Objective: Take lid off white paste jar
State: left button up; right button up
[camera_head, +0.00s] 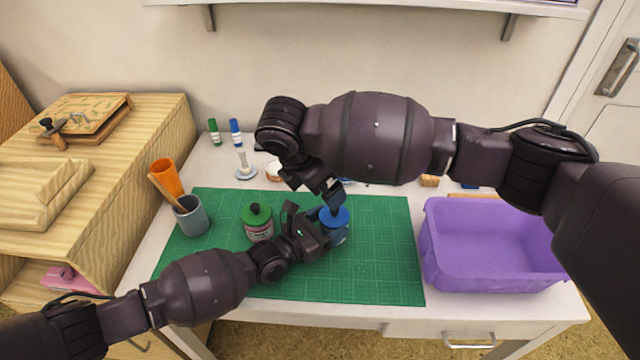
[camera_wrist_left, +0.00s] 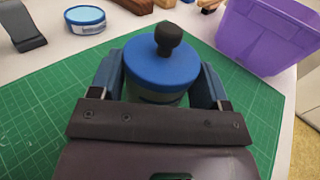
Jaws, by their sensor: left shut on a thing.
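A jar (camera_head: 336,236) with a blue lid (camera_head: 334,218) stands on the green cutting mat (camera_head: 378,270). My left gripper (camera_head: 325,232) is shut on the jar's body from the side. In the left wrist view its two fingers flank the jar (camera_wrist_left: 155,95), and the blue lid (camera_wrist_left: 163,66) sits on it with a dark knob (camera_wrist_left: 169,38) on top. My right gripper (camera_head: 334,196) points down just above the lid; its fingertips are small and dark, so I cannot tell whether they are open. The paste inside is hidden by the lid.
A green-lidded jar (camera_head: 257,224) stands left of the held jar. A grey cup (camera_head: 191,217) and an orange cup (camera_head: 166,177) stand at the mat's left. A purple bin (camera_head: 490,270) is at the right. A flat blue-topped tin (camera_wrist_left: 86,19) lies behind. The mat's front is clear.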

pick_arm(q)
jog(key=o, duration=1.4)
jog(key=shift+c, duration=0.2)
jog(key=shift+a, duration=0.1)
